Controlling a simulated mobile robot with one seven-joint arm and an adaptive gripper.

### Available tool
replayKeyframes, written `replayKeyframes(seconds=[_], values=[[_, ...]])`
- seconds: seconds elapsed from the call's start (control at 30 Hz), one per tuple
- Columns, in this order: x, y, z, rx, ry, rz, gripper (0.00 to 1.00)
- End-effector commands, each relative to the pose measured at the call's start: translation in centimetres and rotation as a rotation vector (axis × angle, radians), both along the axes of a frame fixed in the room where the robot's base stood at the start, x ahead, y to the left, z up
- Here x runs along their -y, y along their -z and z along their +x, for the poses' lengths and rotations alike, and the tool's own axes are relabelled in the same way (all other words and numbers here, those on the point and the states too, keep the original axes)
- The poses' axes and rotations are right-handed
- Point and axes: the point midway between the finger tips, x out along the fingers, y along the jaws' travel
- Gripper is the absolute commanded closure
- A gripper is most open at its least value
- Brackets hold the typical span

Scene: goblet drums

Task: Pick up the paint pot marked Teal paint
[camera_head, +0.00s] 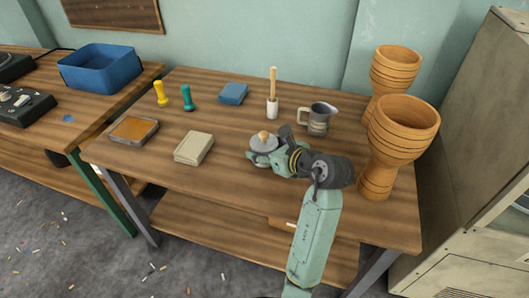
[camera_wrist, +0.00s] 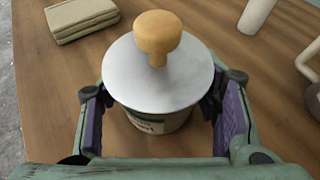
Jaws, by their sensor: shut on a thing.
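A paint pot (camera_wrist: 158,122) with a flat grey lid and a round wooden knob stands between my fingers in the wrist view. It has a label on its front, mostly hidden under the lid's edge, and I cannot read it. In the head view the pot's lid (camera_head: 264,142) shows on the wooden table (camera_head: 235,165), with my arm reaching in from the right. My gripper (camera_wrist: 163,110) is shut on the pot, one purple-padded finger on each side. I cannot tell whether the pot touches the table.
A beige block (camera_head: 194,148) lies left of the pot, with an orange-topped tray (camera_head: 133,131) beyond it. Two wooden goblet drums (camera_head: 400,128) stand at the right.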

Motion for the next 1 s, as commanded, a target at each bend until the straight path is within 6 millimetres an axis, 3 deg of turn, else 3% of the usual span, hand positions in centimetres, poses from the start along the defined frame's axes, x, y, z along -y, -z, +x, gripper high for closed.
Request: replayKeyframes(seconds=[0.17,0.6,0.67,1.0], values=[[-0.2,-2.4,-0.2,0.005,-0.002,-0.003,0.76],[-7.9,-3.1,-7.4,0.005,-0.004,-0.001,0.76],[-8.1,-4.0,-7.4,-0.005,-0.001,0.005,0.76],[-9.1,-4.4,-8.0,-0.006,-0.006,0.014,0.76]])
